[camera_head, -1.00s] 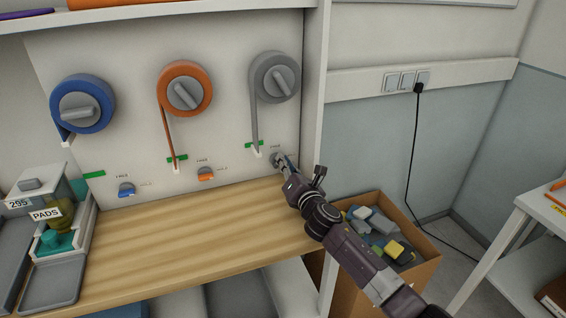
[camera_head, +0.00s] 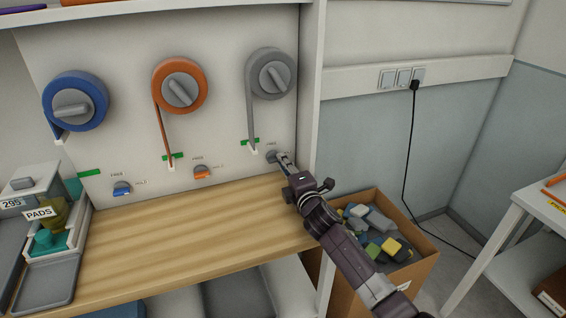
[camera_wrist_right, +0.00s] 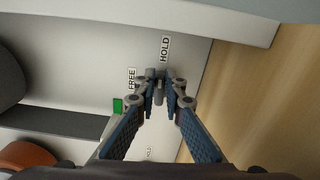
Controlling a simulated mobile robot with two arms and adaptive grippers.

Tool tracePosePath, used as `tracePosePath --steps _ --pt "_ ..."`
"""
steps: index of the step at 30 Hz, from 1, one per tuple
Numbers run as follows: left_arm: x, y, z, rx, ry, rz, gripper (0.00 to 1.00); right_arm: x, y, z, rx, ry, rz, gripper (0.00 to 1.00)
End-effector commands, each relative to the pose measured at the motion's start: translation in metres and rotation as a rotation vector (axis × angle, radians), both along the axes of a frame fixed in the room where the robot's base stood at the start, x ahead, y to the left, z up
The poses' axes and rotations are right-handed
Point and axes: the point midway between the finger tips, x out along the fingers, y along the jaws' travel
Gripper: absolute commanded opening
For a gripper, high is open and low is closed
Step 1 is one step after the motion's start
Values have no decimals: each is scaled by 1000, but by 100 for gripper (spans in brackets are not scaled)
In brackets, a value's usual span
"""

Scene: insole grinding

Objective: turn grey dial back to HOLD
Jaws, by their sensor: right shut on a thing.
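The small grey dial (camera_head: 271,156) sits low on the white panel, below the grey spool (camera_head: 270,74). My right gripper (camera_head: 280,158) reaches it from the lower right, and its fingers are shut on the dial. In the right wrist view the fingertips (camera_wrist_right: 161,86) meet around the dial and hide most of it. The FREE label (camera_wrist_right: 131,79) is left of the fingertips and the HOLD label (camera_wrist_right: 164,49) is above them. Which label the dial points to cannot be told. My left gripper is not in view.
A blue dial (camera_head: 122,188) and an orange dial (camera_head: 202,172) are farther left on the panel. The wooden worktop (camera_head: 180,235) below is clear. A cardboard box (camera_head: 412,274) of blocks stands at the right, and a shelf upright (camera_head: 309,100) is close by the gripper.

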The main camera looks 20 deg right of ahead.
Motion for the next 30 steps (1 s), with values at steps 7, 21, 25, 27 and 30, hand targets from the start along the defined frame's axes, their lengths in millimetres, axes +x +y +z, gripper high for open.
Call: tracePosePath --steps 7,21,25,27,30 --pt "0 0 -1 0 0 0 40 0 0 -3 84 6 0 0" --pt "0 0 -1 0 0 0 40 0 0 -4 107 7 0 0" --pt "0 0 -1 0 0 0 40 0 0 -4 107 8 0 15" --pt "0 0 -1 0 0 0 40 0 0 -4 106 7 0 22" --pt "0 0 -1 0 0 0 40 0 0 -3 105 6 0 27"
